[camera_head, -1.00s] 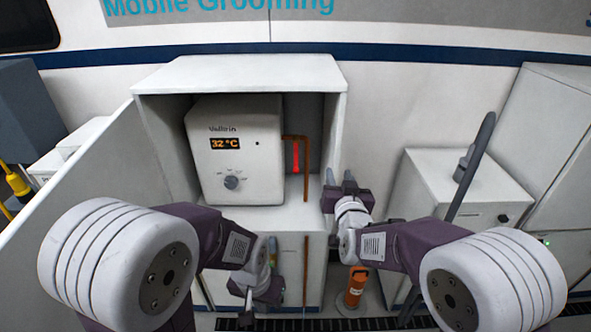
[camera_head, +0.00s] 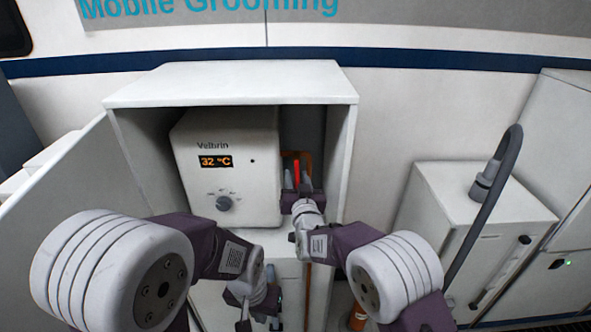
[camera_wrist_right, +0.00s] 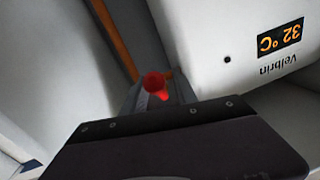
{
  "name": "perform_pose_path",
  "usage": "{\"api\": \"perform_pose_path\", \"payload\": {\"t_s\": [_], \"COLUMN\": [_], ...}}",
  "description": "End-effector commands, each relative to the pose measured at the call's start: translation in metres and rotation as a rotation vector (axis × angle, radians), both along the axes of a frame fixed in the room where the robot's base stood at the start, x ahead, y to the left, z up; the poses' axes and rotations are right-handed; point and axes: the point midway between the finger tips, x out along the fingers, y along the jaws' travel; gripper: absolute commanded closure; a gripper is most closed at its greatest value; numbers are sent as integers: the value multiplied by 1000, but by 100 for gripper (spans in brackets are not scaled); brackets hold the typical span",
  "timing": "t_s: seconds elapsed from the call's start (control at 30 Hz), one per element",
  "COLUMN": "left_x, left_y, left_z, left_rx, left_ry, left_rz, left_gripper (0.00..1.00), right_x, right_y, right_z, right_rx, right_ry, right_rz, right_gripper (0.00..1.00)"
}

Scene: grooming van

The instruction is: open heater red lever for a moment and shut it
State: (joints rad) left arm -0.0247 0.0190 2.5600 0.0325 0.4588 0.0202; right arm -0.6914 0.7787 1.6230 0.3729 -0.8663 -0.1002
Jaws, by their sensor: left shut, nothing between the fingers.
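The white heater (camera_head: 225,165) stands in the open cabinet and its display reads 32 °C. Its red lever (camera_head: 297,171) stands upright beside the heater's right side, by a copper pipe. My right gripper (camera_head: 297,182) is inside the cabinet, its two fingers apart, one on each side of the lever. In the right wrist view the red lever (camera_wrist_right: 155,84) shows its round end just beyond the gripper's dark palm, between the grey fingers. I cannot tell whether a finger touches it. My left gripper (camera_head: 244,322) is low in front of the cabinet, shut and empty, partly hidden.
The cabinet (camera_head: 235,85) has side walls close around the heater and my right gripper. Its open door (camera_head: 55,190) stands to the left. A white unit (camera_head: 470,220) with a grey hose (camera_head: 500,175) stands at the right. An orange item (camera_head: 357,316) is on the floor.

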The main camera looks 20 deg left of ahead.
Motion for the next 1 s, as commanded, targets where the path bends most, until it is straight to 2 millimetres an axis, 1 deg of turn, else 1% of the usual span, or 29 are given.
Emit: {"api": "perform_pose_path", "payload": {"t_s": [0.03, 0.17, 0.43, 0.47, 0.5, 0.57, 1.0], "left_x": [0, 0, 0, 0, 0, 0, 0], "left_y": [0, 0, 0, 0, 0, 0, 0], "left_z": [0, 0, 0, 0, 0, 0, 0], "left_rx": [0, 0, 0, 0, 0, 0, 0], "left_ry": [0, 0, 0, 0, 0, 0, 0], "left_rz": [0, 0, 0, 0, 0, 0, 0], "left_gripper": [100, 100, 100, 100, 100, 100, 100], "right_x": [6, 15, 17, 16, 16, 16, 16], "right_y": [2, 6, 7, 7, 7, 7, 7], "right_z": [0, -1, -1, -1, -1, -1, -1], "right_rx": [1, 0, 0, 0, 0, 0, 0], "right_ry": [-2, -1, 0, 0, 0, 0, 0], "right_rz": [-1, 0, 0, 0, 0, 0, 0], "right_gripper": [66, 66, 66, 71, 82, 99, 100]}}
